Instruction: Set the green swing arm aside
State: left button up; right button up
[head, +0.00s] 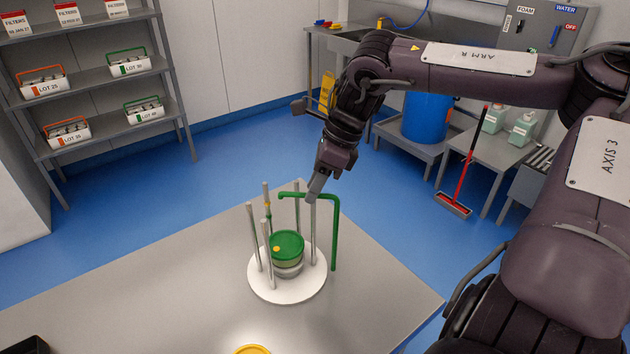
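The green swing arm (335,235) shows in the head view as a bent green bar. Its top runs level across the round white base (287,291), and one leg hangs down at the right, outside the posts. A tub with a green lid (287,245) stands on the base among several grey upright posts (267,255). My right gripper (313,191) points down at the bar's top, just left of the bend, and its fingertips overlap the bar. I cannot tell whether they touch it. The fingers show edge-on, so their opening is hidden. My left gripper is out of view.
The grey table (180,285) is mostly clear around the base. A yellow round thing (252,349) is cut off at the front edge. A shelf of lot carriers (130,90) stands at the left. A blue barrel (426,116) and a red broom (466,165) are behind at the right.

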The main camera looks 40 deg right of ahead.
jog(key=shift+c, duration=0.4)
grip_shut()
